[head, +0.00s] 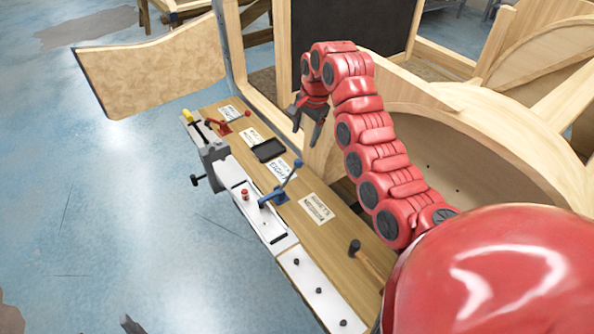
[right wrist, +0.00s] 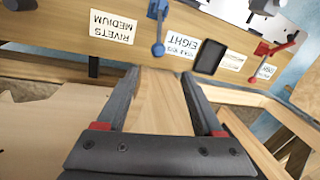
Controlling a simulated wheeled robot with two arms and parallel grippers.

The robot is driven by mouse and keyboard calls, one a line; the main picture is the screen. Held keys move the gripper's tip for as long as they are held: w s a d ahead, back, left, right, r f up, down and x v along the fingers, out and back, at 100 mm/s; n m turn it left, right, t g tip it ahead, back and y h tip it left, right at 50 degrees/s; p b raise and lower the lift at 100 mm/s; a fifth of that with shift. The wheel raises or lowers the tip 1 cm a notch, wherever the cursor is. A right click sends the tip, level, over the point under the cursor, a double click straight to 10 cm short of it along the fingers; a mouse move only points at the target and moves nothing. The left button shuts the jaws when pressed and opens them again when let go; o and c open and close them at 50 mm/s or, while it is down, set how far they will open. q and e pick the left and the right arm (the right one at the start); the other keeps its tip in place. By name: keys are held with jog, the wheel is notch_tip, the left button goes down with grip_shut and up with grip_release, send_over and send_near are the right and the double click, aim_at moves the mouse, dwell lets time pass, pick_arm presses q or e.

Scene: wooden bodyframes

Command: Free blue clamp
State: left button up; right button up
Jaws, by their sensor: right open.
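The blue clamp (head: 279,192) sits on the near side of the long wooden workbench (head: 345,244), with its handle slanting up to the right. It also shows at the top of the right wrist view (right wrist: 158,27), beyond the fingertips, with its handle hanging down in the picture. My right gripper (head: 306,128) is above the bench's far edge, behind the clamp and apart from it. In the right wrist view its fingers (right wrist: 160,85) are spread, with only a wooden part visible behind the gap. My left gripper cannot be made out in the head view.
Curved wooden frames (head: 450,150) stand behind. The blue floor at left is mostly clear.

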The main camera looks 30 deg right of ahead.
jog(key=x, duration=1.1)
jog(key=p+x, duration=0.1)
jog(key=x, duration=0.5)
jog(key=shift+s+f, duration=0.25)
grip_shut()
dwell(0.7)
